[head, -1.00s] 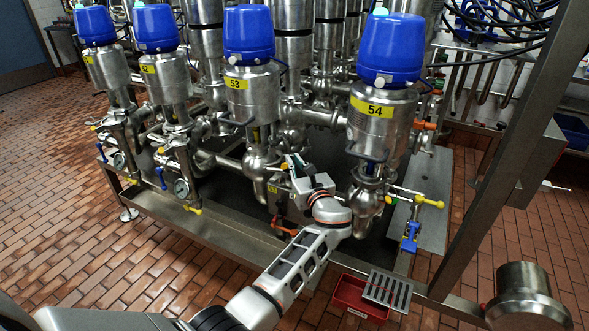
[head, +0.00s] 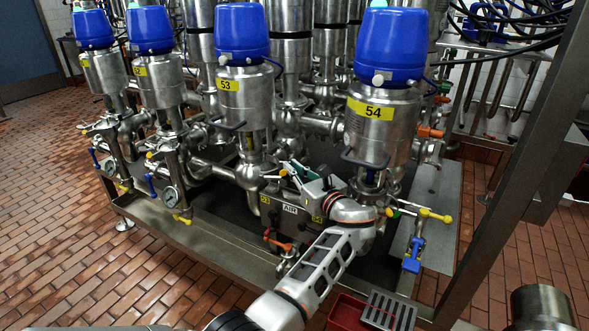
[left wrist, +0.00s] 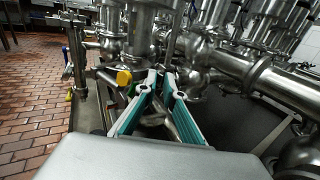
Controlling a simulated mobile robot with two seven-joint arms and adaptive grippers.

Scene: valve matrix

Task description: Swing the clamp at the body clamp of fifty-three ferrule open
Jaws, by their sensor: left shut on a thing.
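Valve 53 (head: 229,85) is a steel body with a blue cap and a yellow number label, second from the right in the front row. Its narrow stem and lower body (head: 249,176) stand below. My left gripper (head: 292,170) is just right of that lower body, between valves 53 and 54. In the left wrist view its two teal-lined fingers (left wrist: 162,80) converge on a slim steel part at the pipework. The clamp's outline is small and mostly hidden by the fingers, so its swing position cannot be told. My right gripper is not in view.
Valve 54 (head: 376,112) stands close to the right of my gripper. A yellow-ended rod (head: 432,215) and blue handle (head: 413,254) stick out beyond it. An orange handle (head: 280,242) sits below. Brick floor (head: 60,240) is clear at left.

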